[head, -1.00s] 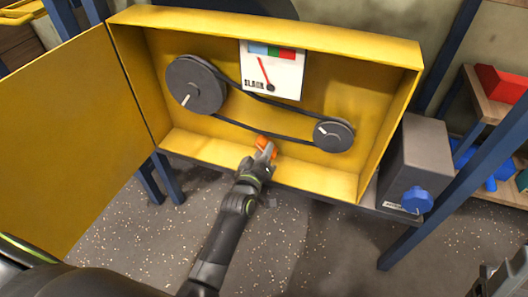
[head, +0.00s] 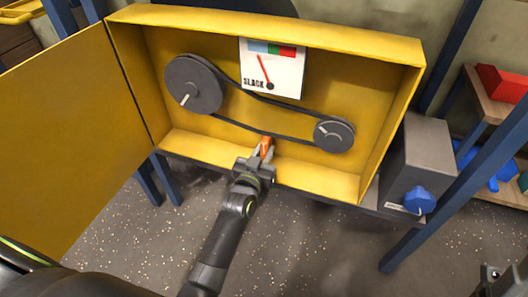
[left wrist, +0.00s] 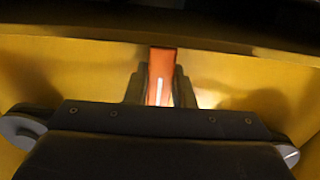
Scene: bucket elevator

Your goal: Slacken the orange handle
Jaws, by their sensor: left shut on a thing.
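The orange handle (head: 266,147) is inside the open yellow box, low in the middle, below the belt. My left gripper (head: 264,155) is shut on it. In the left wrist view the orange handle (left wrist: 161,76) stands upright between the two dark fingers (left wrist: 160,88), with a white mark on its face. The belt (head: 250,129) runs around a large pulley (head: 194,84) and a small pulley (head: 333,134). The gauge (head: 272,68) above has a red needle pointing up-left, toward its blue band, and the word SLACK. My right gripper (head: 490,280) shows only in part at the lower right corner.
The yellow box (head: 140,90) has walls on all sides and its door (head: 70,130) hangs open at the left. A grey unit with a blue knob (head: 419,200) is at the right. Blue posts (head: 460,190) and a shelf stand further right. The floor in front is bare.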

